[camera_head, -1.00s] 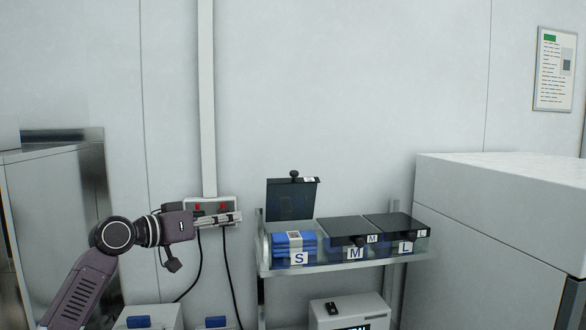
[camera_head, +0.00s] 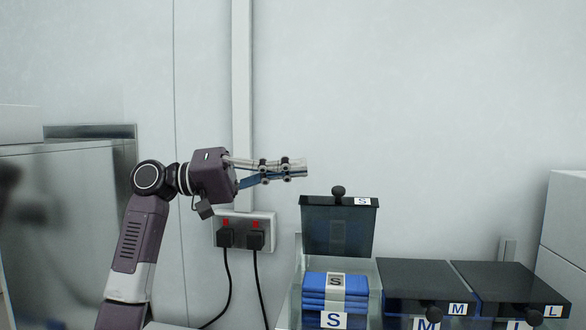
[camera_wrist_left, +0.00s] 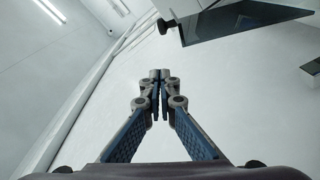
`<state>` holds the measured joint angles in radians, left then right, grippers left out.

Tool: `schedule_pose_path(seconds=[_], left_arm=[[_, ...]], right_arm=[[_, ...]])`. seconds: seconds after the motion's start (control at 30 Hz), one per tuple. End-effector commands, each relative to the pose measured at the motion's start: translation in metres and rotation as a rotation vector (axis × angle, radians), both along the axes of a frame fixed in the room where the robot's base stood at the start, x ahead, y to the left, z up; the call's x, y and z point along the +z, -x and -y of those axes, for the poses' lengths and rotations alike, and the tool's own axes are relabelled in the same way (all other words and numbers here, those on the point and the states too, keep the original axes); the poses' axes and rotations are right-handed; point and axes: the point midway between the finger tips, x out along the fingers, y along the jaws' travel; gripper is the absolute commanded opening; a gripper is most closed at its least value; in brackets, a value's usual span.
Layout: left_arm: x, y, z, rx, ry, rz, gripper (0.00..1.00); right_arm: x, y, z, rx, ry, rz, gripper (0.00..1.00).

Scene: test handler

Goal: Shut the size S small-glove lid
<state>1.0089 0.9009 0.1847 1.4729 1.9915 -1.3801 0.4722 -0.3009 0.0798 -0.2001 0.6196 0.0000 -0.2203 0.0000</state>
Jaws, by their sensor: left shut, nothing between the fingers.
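The size S lid (camera_head: 338,228) stands raised, upright at the back of its box, with a dark round knob (camera_head: 338,191) and a white S label on its top edge. Under it, folded blue gloves (camera_head: 335,292) lie in the open S box. My left gripper (camera_head: 304,167) is shut and empty, above and left of the lid, apart from it. In the left wrist view the closed fingertips (camera_wrist_left: 160,75) show, with the dark lid (camera_wrist_left: 245,20) and its knob (camera_wrist_left: 163,26) at the top. My right gripper is not in view.
The closed M lid (camera_head: 425,280) and closed L lid (camera_head: 510,282) are beside the S box on the right. A wall socket (camera_head: 243,230) with two plugs and hanging cables is below my left gripper. The wall above the boxes is clear.

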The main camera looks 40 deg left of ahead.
Motion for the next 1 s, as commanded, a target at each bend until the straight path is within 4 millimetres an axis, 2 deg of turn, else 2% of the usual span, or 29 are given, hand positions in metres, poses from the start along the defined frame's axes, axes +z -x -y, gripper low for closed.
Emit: schedule_pose_path(seconds=[0.03, 0.27, 0.33, 0.53, 0.7, 1.0], left_arm=[[0.005, -0.007, 0.011, -0.004, 0.000, -0.002, 0.00], [0.011, -0.036, 0.053, -0.003, 0.000, -0.001, 0.00], [0.001, -0.031, 0.054, 0.002, -0.003, -0.002, 0.00], [-0.010, -0.015, 0.058, 0.001, -0.001, -0.002, 0.00], [-0.015, -0.007, 0.060, 0.001, -0.001, -0.001, 0.00], [-0.016, -0.004, 0.061, 0.001, 0.000, 0.000, 0.00]], right_arm=[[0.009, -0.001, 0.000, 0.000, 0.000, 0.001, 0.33], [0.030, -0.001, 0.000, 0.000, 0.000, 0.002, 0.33], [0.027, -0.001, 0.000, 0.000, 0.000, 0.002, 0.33], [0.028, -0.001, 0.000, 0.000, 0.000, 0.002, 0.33], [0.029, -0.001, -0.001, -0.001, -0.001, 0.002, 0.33], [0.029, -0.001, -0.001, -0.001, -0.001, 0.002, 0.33]])
